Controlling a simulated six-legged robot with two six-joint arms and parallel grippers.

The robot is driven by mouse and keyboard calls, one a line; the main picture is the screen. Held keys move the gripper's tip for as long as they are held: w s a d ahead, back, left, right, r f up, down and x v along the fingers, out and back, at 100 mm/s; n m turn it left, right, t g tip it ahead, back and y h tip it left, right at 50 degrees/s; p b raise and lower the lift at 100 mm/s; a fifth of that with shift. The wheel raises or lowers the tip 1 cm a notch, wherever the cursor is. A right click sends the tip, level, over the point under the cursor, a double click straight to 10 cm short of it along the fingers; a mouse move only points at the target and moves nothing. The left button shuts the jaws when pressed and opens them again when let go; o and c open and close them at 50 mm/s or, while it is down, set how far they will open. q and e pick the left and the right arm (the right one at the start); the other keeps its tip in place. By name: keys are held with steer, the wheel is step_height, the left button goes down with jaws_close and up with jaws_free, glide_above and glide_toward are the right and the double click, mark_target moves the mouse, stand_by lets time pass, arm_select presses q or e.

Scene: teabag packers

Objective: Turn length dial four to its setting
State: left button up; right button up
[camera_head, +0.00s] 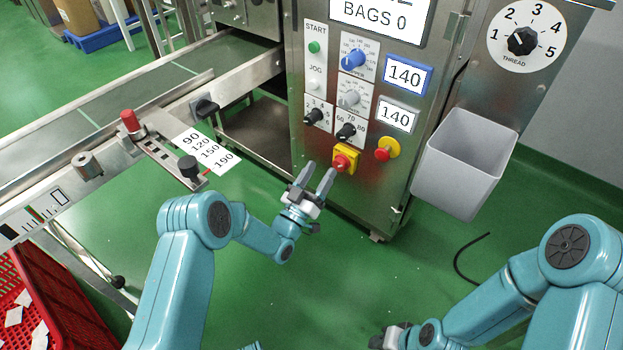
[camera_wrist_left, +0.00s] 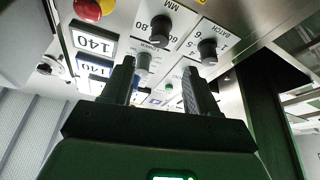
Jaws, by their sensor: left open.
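The black dial marked 60 to 80 (camera_head: 346,131) is on the machine's front panel, above the red and yellow switch. It also shows in the left wrist view (camera_wrist_left: 160,28), near a label with "MM"; its exact setting is too small to read. The black batch dial (camera_head: 313,116) is to its left and also shows in the left wrist view (camera_wrist_left: 208,50). My left gripper (camera_head: 321,172) is open and empty, just below the panel dials. In the left wrist view its fingers (camera_wrist_left: 157,88) stand apart, clear of both dials. My right gripper (camera_head: 390,338) is low, at the bottom edge, its jaws unclear.
A blue dial (camera_head: 353,57) and a grey dial (camera_head: 349,97) are higher on the panel. A red and yellow switch (camera_head: 344,159) and a red stop button (camera_head: 386,149) are close by. A grey bin (camera_head: 465,160) hangs at the right. The conveyor (camera_head: 110,105) runs left.

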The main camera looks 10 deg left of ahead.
arm_select(q)
steer(key=shift+v, duration=1.85)
arm_select(e)
steer(key=shift+s+a+r, duration=0.1)
steer(key=shift+s+r, duration=0.35)
steer(key=shift+r, duration=0.05)
arm_select(q)
steer(key=shift+s, duration=0.15)
